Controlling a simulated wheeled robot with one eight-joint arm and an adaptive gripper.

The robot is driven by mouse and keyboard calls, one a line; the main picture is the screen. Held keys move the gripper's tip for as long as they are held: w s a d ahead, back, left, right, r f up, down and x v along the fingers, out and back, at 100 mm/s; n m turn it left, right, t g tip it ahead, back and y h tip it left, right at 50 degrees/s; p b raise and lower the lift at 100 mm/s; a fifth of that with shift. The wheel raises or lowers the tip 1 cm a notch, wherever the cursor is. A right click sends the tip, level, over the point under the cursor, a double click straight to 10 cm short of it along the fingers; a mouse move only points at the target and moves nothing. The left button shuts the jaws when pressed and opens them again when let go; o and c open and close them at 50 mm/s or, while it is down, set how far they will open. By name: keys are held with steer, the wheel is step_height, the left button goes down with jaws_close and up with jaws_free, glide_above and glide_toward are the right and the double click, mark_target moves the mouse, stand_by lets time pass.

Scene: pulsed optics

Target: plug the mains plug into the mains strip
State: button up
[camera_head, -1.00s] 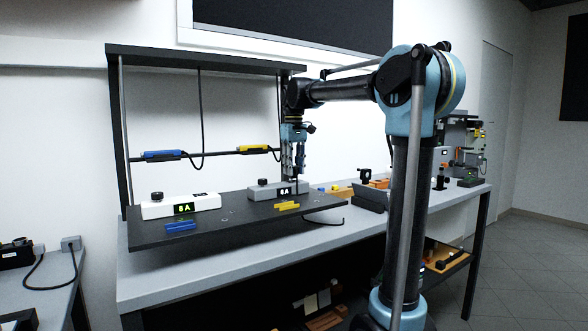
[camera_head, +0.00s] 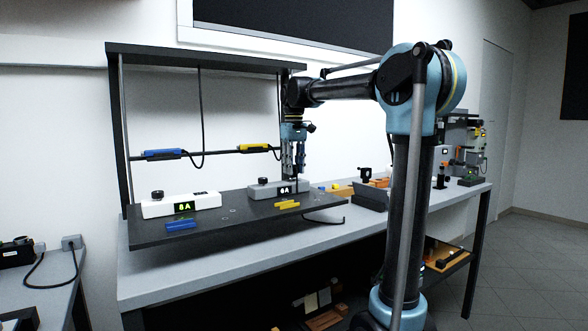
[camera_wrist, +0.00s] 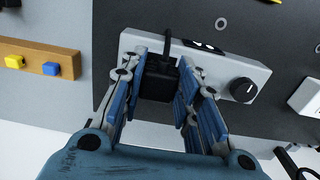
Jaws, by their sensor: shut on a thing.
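My gripper (camera_head: 298,172) is shut on a black mains plug (camera_wrist: 160,80), with its fingers on either side of it in the wrist view. A black cable runs up from the plug. The plug is over the pale grey strip box (camera_wrist: 220,73), which has a black knob and a display. This box also shows in the head view (camera_head: 262,191), below my gripper at the right of the dark shelf. Whether the plug is seated in the strip or just above it, I cannot tell; the sockets are hidden.
A white box (camera_head: 206,202) with a knob and a lit display stands to the left on the dark shelf (camera_head: 150,236). Blue (camera_head: 181,225) and yellow (camera_head: 287,205) blocks lie at the shelf's front. A rail and rear posts stand behind.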

steer(key=shift+f, duration=1.15)
stand_by(0.4)
steer(key=o, duration=1.3)
steer(key=shift+c, duration=0.2)
steer(key=shift+r, duration=0.1)
step_height(320, 180, up, 16)
